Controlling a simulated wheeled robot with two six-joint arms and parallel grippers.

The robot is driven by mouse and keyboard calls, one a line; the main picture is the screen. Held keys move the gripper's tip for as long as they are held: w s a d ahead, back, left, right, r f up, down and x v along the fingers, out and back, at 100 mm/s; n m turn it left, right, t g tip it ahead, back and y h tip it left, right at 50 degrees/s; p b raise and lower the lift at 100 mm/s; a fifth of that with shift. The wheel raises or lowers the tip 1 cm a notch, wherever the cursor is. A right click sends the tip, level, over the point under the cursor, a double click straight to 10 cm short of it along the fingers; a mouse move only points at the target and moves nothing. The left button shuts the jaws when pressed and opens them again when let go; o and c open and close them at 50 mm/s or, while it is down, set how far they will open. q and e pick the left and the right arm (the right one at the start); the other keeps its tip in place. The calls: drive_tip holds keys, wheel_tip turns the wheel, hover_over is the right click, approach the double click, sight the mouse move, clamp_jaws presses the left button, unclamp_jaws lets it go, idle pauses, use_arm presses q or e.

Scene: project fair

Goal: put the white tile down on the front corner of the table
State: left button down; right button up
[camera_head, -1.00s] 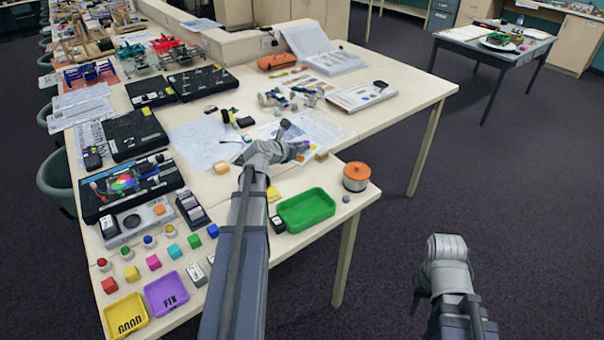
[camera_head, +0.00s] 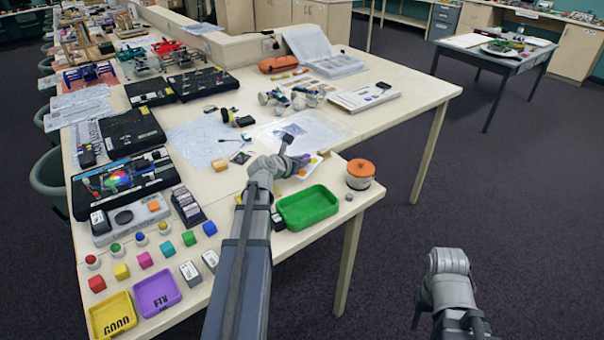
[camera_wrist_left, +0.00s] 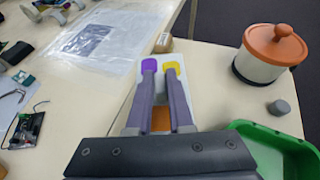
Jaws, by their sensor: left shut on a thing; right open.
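The white tile (camera_head: 312,167) has purple, yellow and orange patches. My left gripper (camera_wrist_left: 161,72) is shut on it, with its fingers along the tile, which also shows in the left wrist view (camera_wrist_left: 161,88). The tile is over the table (camera_head: 412,90), behind the green tray (camera_head: 308,207) and left of the orange-lidded pot (camera_head: 360,175). I cannot tell whether it touches the tabletop. My right gripper (camera_head: 448,275) is off the table at the lower right; its fingers are mostly hidden, and nothing shows in it.
A grey knob-like piece (camera_wrist_left: 279,107) lies between pot and green tray. A small wooden block (camera_wrist_left: 163,43) is just beyond the tile. A clear plastic sheet (camera_wrist_left: 95,40) lies behind left. Yellow (camera_head: 112,316) and purple (camera_head: 157,293) trays and several coloured cubes are at the near left.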

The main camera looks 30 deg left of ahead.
sight(302, 170)
use_arm(q)
drive_tip(key=shift+f+b, duration=1.7)
drive_tip(key=shift+f, duration=0.15)
drive_tip(key=shift+f, duration=0.2)
drive_tip(key=c, duration=0.8)
unclamp_jaws()
drive_tip(key=shift+r, duration=0.1)
drive_tip(key=shift+s+r, duration=0.3)
drive_tip(key=shift+r, duration=0.05)
drive_tip(key=p+v, duration=0.5)
drive_tip(key=v, duration=0.5)
drive_tip(key=shift+s, duration=0.2)
drive_tip(key=shift+s+r, duration=0.2)
drive_tip(key=shift+s, duration=0.25)
